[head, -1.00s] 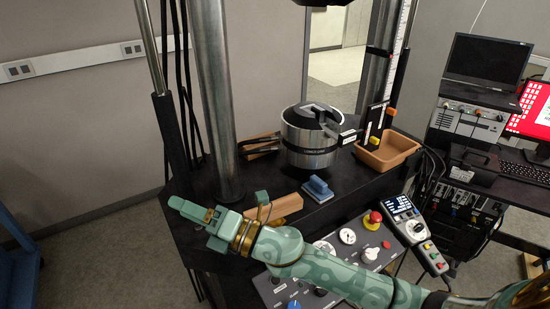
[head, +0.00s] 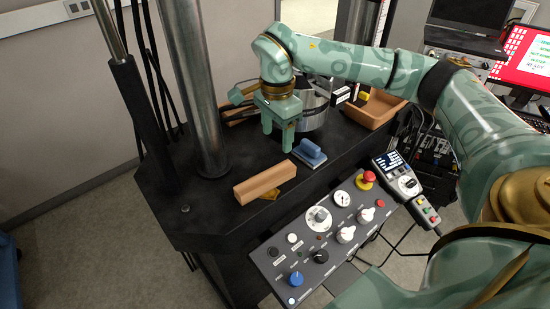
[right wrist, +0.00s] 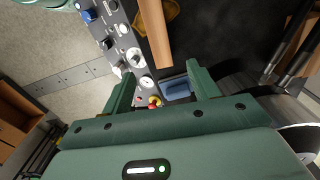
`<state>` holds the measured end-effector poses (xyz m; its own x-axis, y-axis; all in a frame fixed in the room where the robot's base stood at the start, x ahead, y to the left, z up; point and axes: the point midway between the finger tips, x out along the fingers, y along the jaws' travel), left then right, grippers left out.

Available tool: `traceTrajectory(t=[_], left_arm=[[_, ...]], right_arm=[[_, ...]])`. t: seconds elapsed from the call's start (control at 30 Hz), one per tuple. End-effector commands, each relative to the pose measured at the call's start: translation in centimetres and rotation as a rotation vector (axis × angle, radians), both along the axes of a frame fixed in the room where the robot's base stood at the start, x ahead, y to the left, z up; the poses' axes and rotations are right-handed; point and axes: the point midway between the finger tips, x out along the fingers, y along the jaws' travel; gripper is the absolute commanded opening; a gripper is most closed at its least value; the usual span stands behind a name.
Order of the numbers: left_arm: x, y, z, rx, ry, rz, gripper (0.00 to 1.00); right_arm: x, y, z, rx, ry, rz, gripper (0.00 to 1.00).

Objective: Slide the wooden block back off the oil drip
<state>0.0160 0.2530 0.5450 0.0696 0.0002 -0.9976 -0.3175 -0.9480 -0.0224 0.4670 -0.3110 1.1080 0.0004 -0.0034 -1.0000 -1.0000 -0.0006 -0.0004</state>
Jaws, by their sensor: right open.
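The wooden block (head: 265,183) lies on the black platform, long side slanting toward the control panel. An amber patch, seemingly the oil drip (head: 270,195), shows along its lower edge; the block seems to cover part of it. In the right wrist view, the block (right wrist: 155,35) lies beyond the fingers, with an amber patch (right wrist: 172,12) beside it. My right gripper (head: 278,142) is open and empty, pointing down above the platform, past the block's far end. In the right wrist view, its open fingers (right wrist: 160,72) frame nothing held. My left gripper is out of view.
A blue-handled pad (head: 310,152) sits close to the block's far end, near my right gripper. A steel column (head: 190,90) rises at left; the control panel (head: 320,235) borders the platform's front.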

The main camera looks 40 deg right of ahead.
Motion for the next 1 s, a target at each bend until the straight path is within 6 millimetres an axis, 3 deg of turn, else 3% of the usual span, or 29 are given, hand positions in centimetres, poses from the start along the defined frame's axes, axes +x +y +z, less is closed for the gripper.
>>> traceTrajectory(t=[0.03, 0.2, 0.5, 0.7, 1.0], left_arm=[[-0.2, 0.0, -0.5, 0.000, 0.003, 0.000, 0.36], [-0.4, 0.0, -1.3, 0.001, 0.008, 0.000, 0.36], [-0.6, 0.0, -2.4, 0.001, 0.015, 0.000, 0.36], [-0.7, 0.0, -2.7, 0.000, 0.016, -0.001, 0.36], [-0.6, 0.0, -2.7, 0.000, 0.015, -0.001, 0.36]], right_arm=[[-0.1, 0.1, -1.6, 0.001, 0.007, 0.000, 0.60], [-0.1, 0.1, -5.7, 0.002, 0.007, 0.001, 0.60], [-0.1, 0.2, -11.6, 0.003, 0.003, 0.001, 0.60], [0.0, 0.1, -13.3, 0.003, 0.002, 0.000, 0.60], [0.0, 0.1, -13.5, 0.003, 0.001, 0.001, 0.60]])
